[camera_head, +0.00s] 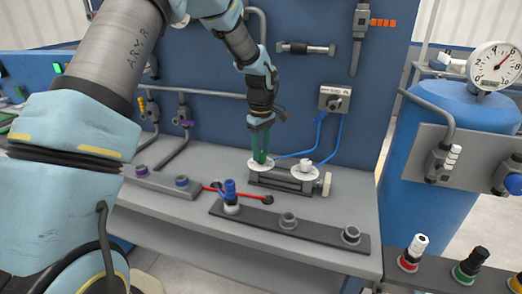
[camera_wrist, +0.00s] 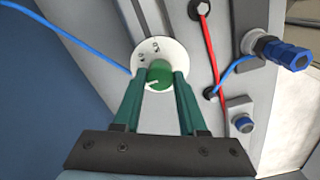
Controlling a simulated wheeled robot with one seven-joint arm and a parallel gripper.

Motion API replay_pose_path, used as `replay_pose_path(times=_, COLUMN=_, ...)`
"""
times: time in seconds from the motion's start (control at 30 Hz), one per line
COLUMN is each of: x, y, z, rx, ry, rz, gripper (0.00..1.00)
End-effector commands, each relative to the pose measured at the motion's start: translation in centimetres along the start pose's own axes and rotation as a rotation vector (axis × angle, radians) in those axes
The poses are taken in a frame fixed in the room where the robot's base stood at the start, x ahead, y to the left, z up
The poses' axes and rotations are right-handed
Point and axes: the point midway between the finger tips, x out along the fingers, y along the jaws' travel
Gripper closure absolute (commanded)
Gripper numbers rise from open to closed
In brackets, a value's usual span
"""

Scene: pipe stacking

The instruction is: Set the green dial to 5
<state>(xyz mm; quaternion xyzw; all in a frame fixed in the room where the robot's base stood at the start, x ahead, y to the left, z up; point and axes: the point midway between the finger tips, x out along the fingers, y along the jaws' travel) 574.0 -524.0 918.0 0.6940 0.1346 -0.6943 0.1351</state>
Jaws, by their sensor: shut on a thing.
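The green dial (camera_wrist: 160,74) sits on a round white plate (camera_wrist: 148,52) with small dark marks, in the wrist view. A small white pointer mark shows on the dial's lower left; I cannot read the number it faces. My gripper (camera_wrist: 160,78) has its two green fingers closed on the dial's sides. In the head view my gripper (camera_head: 260,158) points down at the white plate (camera_head: 260,164) at the left end of a grey block. The fingers hide the dial in that view.
A second white knob (camera_head: 304,168) stands right of the dial on the same grey block (camera_head: 283,182). Blue hoses run behind to a grey box (camera_head: 334,98). A blue fitting (camera_head: 230,192) stands on the dark front rail (camera_head: 268,219). A blue tank (camera_head: 440,150) is at the right.

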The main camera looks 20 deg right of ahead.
Motion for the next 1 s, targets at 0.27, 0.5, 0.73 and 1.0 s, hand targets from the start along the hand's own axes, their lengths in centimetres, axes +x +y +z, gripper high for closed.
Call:
replay_pose_path(times=0.27, x=-0.02, y=-0.03, z=-0.01, rx=0.000, ry=0.000, rz=-0.001, gripper=1.00)
replay_pose_path(times=0.5, x=-0.02, y=-0.03, z=-0.02, rx=0.008, ry=0.000, rz=-0.001, gripper=1.00)
replay_pose_path(times=0.73, x=-0.02, y=-0.01, z=-0.04, rx=0.082, ry=0.001, rz=-0.001, gripper=1.00)
replay_pose_path(times=1.0, x=-0.02, y=0.01, z=-0.07, rx=0.287, ry=0.001, rz=-0.001, gripper=1.00)
